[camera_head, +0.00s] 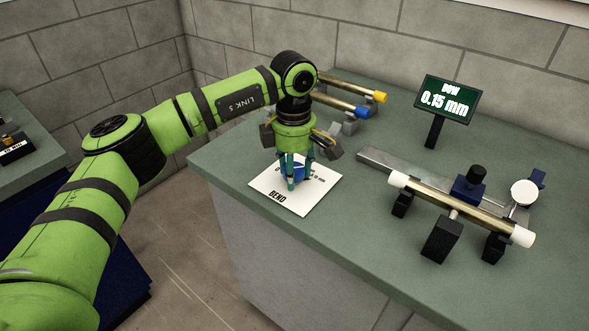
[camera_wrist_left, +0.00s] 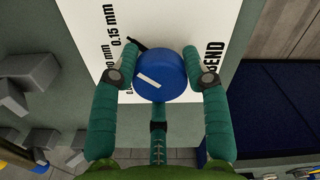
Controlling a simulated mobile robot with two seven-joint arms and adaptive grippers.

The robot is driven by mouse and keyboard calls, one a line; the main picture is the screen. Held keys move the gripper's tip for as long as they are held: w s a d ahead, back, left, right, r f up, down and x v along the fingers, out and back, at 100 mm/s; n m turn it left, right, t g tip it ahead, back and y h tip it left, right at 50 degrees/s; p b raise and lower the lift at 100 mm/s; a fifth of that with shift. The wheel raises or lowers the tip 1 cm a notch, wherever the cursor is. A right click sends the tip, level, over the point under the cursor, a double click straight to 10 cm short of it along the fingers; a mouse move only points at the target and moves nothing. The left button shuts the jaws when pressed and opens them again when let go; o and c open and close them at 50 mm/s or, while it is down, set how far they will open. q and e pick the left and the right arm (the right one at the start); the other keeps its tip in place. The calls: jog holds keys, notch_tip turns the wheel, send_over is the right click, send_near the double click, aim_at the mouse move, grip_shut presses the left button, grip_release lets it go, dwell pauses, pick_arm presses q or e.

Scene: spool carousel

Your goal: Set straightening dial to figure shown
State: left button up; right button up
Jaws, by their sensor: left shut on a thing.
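The blue dial knob (camera_wrist_left: 160,75) with a white bar on its top sits on a white plate (camera_head: 263,187) lettered BEND. In the head view the knob (camera_head: 290,172) is partly hidden behind my fingers. My left gripper (camera_head: 297,178) points down and is shut on the knob; its fingers (camera_wrist_left: 160,85) touch the knob's sides in the left wrist view. Beside the knob a black pointer or mark (camera_wrist_left: 138,44) lies near the printed 0.15 mm; the other figures are partly hidden. A dark display (camera_head: 447,99) reads 0.15 mm under a small word. My right gripper is not in view.
A brass tube (camera_head: 460,209) with white ends rests on black supports at the right, beside a round white gauge (camera_head: 524,193). Tubes with yellow (camera_head: 379,97) and blue (camera_head: 362,112) ends lie on grey blocks behind my gripper. The bench's front right is clear.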

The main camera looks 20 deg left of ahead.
pick_arm(q)
jog(key=shift+s+a+f, duration=0.1)
jog(key=shift+a+f, duration=0.1)
jog(key=o, duration=1.1)
jog(key=shift+o, duration=0.2)
jog(key=shift+a, duration=0.1)
jog(key=shift+r, duration=0.1)
jog(key=shift+r, duration=0.45)
notch_tip(320, 180, up, 11)
